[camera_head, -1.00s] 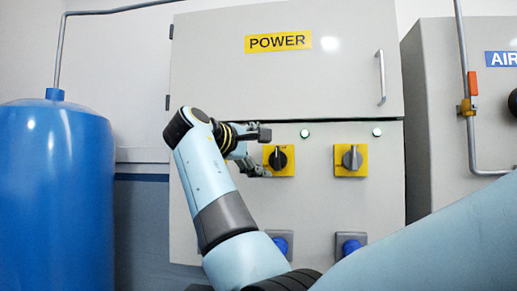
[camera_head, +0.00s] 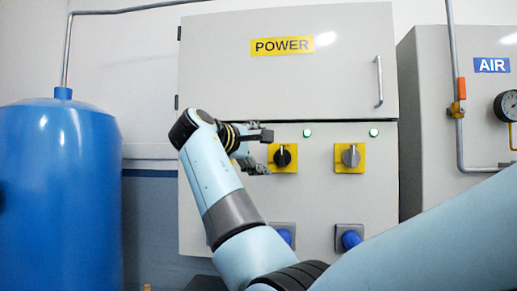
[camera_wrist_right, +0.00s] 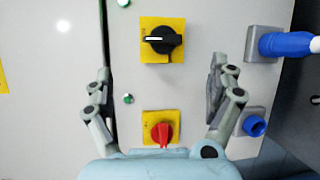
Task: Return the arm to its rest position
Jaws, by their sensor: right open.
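My right gripper (camera_head: 264,151) is in front of the grey POWER cabinet (camera_head: 225,75), near the left side of its lower panel. Its jaws are open with nothing between them, and in the right wrist view (camera_wrist_right: 158,75) the two fingers stand wide apart. A black knob (camera_head: 282,155) on a yellow plate shows just right of the fingers in the head view. My left gripper is not in view.
A grey knob (camera_head: 350,155) sits right of the black one, with green lamps above them. Blue plugs (camera_head: 350,239) stick out below. A blue tank (camera_head: 60,190) stands left. A pipe with an orange-handled valve (camera_head: 458,108) and a gauge (camera_head: 507,105) are at right, by the AIR cabinet.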

